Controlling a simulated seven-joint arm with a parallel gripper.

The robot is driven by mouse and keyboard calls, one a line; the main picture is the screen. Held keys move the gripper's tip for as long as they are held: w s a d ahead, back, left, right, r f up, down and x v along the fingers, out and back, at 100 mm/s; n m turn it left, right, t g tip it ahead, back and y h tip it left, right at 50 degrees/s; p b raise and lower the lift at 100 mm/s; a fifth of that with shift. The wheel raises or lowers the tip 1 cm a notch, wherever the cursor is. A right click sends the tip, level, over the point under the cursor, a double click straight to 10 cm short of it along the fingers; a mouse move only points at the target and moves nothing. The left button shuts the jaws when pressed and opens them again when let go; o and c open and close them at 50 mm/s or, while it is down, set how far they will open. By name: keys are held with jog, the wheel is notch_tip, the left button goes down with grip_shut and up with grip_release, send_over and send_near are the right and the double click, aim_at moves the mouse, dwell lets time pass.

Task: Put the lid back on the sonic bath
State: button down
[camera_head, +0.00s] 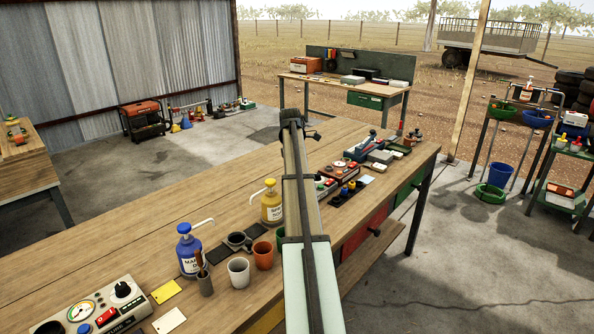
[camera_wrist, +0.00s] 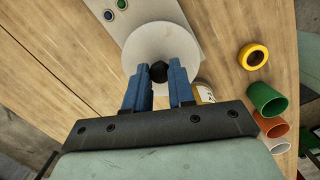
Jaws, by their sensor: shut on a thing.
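The lid (camera_wrist: 147,46) is a pale round disc with a black knob (camera_wrist: 158,72) at its middle, seen from above in the wrist view. My gripper (camera_wrist: 160,76) has its blue fingers shut on this knob. A light grey casing (camera_wrist: 151,11) with a green and a blue button shows past the lid's upper edge; it looks like the sonic bath. The lid covers part of the casing, and I cannot tell whether they touch. In the head view my arm hides the gripper and the lid.
A yellow ring (camera_wrist: 253,57), green cup (camera_wrist: 268,99), orange cup (camera_wrist: 271,127) and white cup (camera_wrist: 277,146) stand near the bench edge. A yellow bottle (camera_head: 271,207) and blue bottle (camera_head: 190,255) stand left of my arm. Several devices (camera_head: 342,172) crowd the right; the bench's far left is clear.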

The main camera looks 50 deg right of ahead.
jog(key=shift+f, duration=0.1)
dwell(0.7)
jog(key=c, duration=0.9)
grip_release()
jog(key=shift+o, duration=0.4)
jog(key=o, duration=0.4)
jog(key=shift+r, duration=3.55)
jog(key=shift+c, duration=0.2)
grip_shut()
